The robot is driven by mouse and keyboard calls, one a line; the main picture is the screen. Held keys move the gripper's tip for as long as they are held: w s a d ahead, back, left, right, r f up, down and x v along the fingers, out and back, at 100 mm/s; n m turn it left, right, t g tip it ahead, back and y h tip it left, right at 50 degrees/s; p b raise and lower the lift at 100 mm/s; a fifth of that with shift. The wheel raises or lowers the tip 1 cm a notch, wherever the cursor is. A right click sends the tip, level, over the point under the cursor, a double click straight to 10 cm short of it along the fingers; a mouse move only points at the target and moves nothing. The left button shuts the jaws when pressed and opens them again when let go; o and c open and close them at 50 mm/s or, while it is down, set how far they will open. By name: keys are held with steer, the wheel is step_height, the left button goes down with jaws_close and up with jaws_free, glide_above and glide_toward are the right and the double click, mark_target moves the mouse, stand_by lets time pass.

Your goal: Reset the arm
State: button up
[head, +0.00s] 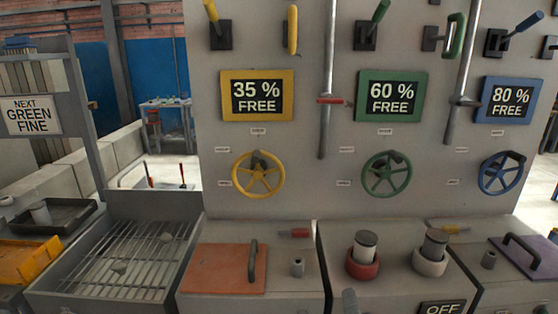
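Neither my gripper nor any clearly recognisable part of my arm shows in the head view. A small grey rounded piece (349,301) rises at the bottom edge; I cannot tell what it belongs to. The upright grey panel (310,190) fills the middle and right. It carries a yellow handwheel (258,179), a green handwheel (386,178) and a blue handwheel (500,177). Above them are signs reading 35 % FREE (257,96), 60 % FREE (392,97) and 80 % FREE (510,101).
Below the panel, a counter carries an orange lid (223,269) with a dark handle, a red-based knob (363,262), a white-based knob (431,262) and a purple lid (528,256). A grated tray (125,258) and yellow bin (22,262) stand left. Levers line the panel top.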

steer(key=s+d+f+m+g, duration=0.1)
steer(key=s+f+m, duration=0.1)
steer(key=s+m, duration=0.6)
steer(key=s+d+f+m+g, duration=0.1)
steer(key=s+m, duration=0.7)
steer(key=s, duration=0.8)
steer(key=s+d+f+m+g, duration=0.2)
steer(key=s+m, duration=0.5)
steer(key=s, duration=0.5)
steer(key=shift+d+f+m, duration=0.35)
steer(key=shift+d+m, duration=0.05)
steer(key=shift+d, duration=0.05)
